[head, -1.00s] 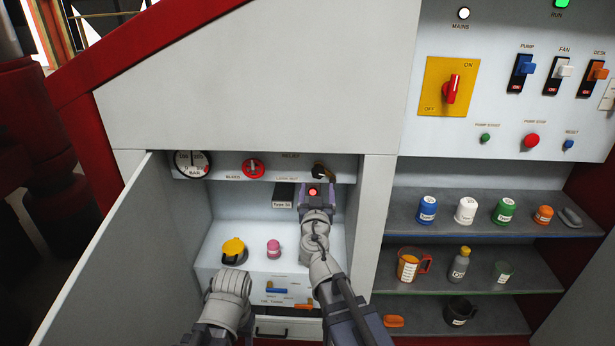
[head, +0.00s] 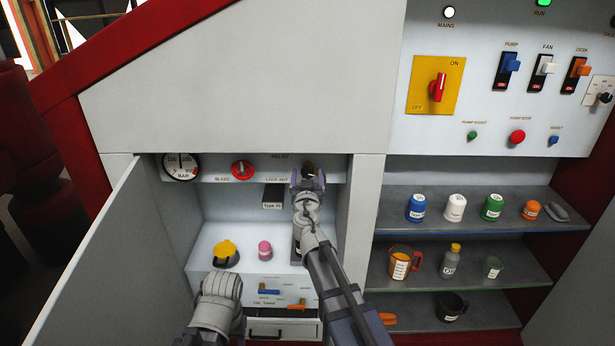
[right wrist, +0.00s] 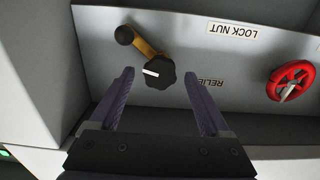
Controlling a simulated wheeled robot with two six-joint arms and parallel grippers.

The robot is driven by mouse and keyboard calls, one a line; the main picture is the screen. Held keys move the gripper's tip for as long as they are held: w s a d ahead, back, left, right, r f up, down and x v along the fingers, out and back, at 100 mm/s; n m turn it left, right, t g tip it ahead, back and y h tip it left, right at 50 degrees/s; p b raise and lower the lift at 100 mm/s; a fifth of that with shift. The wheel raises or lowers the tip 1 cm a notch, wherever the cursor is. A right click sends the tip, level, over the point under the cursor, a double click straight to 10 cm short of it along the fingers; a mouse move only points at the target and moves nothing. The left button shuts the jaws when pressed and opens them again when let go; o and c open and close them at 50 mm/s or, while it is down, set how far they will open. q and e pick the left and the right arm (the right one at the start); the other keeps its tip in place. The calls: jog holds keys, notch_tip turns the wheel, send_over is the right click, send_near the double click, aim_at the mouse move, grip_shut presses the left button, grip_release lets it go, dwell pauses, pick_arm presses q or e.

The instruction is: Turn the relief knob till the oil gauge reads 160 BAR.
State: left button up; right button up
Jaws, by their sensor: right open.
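The relief knob (right wrist: 158,72) is black and fluted with a white pointer mark, on the pale panel in the right wrist view. In the head view my right gripper (head: 308,180) mostly hides it. The right gripper is open, its two fingers (right wrist: 158,76) on either side of the knob, with gaps visible. A brass lever with a black ball end (right wrist: 124,35) reaches from behind the knob. The oil gauge (head: 181,166) is a round white dial marked BAR; its needle points roughly upward, too small to read exactly.
The red bleed knob (head: 242,170) is left of the relief knob; it also shows in the right wrist view (right wrist: 290,84). A yellow-topped knob (head: 226,250) and pink jar (head: 265,250) stand below. The open cabinet door (head: 110,270) bounds the left.

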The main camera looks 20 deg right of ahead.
grip_shut()
jog(key=shift+n, duration=1.3)
